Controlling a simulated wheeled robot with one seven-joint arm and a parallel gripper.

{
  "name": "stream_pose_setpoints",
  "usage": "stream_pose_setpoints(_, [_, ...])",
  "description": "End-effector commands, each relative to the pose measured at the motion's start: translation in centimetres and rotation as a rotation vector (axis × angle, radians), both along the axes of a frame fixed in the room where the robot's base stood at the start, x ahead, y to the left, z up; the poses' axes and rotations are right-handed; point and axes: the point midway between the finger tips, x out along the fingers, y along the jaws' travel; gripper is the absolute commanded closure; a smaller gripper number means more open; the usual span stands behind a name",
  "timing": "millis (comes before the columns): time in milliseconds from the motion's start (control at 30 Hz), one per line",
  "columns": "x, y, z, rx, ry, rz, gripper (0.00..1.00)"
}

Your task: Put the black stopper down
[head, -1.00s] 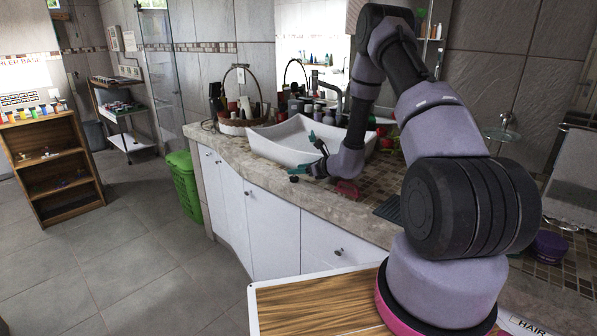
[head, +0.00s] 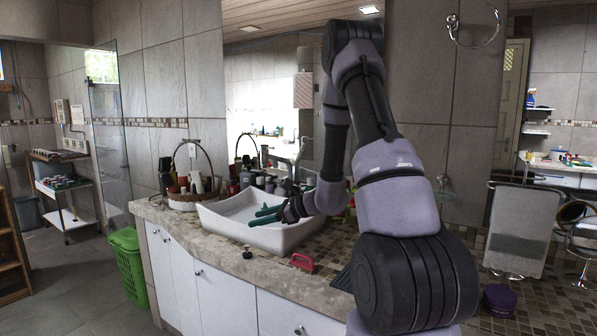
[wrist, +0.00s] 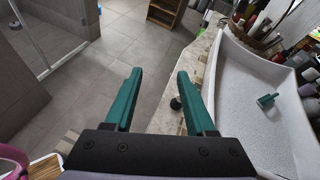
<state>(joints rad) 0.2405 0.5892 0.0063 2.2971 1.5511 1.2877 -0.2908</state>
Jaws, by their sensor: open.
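The black stopper (head: 247,252) stands on the stone counter near its front edge, left of a red-handled object. In the wrist view the stopper (wrist: 176,103) shows as a small dark shape on the counter edge, beside the right finger and beyond the jaws. My gripper (head: 264,216) has teal fingers spread apart with nothing between them. It is raised in front of the white basin, above and apart from the stopper. The open fingers also show in the wrist view (wrist: 158,90).
The white basin (head: 225,222) sits on the counter (head: 200,238), with a basket (head: 184,202) and bottles behind. A red-handled object (head: 303,262) lies right of the stopper. A green bin (head: 130,268) stands on the floor at left. A small teal object (wrist: 267,100) lies in the basin.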

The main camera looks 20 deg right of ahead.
Motion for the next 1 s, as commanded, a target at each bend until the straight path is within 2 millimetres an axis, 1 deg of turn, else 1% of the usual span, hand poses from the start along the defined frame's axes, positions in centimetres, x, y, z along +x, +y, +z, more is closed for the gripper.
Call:
stream_pose_setpoints(33, [-1.2,1.3,3.0,-0.047,-0.049,0.086,0.45])
stream_pose_setpoints(100, [-3.4,2.9,6.0,-0.12,-0.102,0.204,0.45])
stream_pose_setpoints(167, [-5.4,3.9,8.3,-0.188,-0.149,0.301,0.45])
stream_pose_setpoints(233, [-7.9,4.8,10.6,-0.276,-0.203,0.407,0.45])
stream_pose_setpoints(300, [-10.5,5.4,12.6,-0.375,-0.257,0.507,0.45])
stream_pose_setpoints(367, [-12.7,5.5,14.0,-0.464,-0.304,0.587,0.45])
stream_pose_setpoints(400, [-14.1,5.5,14.9,-0.527,-0.335,0.637,0.45])
stream_pose_setpoints(500, [-17.4,5.0,16.8,-0.695,-0.414,0.747,0.45])
stream_pose_setpoints(567, [-19.3,4.4,17.8,-0.8,-0.46,0.804,0.45])
stream_pose_setpoints(700, [-23.1,2.3,20.1,-1.065,-0.568,0.908,0.45])
stream_pose_setpoints(833, [-25.8,0.1,22.0,-1.3,-0.653,0.961,0.45])
stream_pose_setpoints(900, [-26.8,-1.0,22.9,-1.403,-0.687,0.975,0.45])
stream_pose_setpoints(1000, [-27.8,-2.1,23.8,-1.512,-0.718,0.985,0.45])
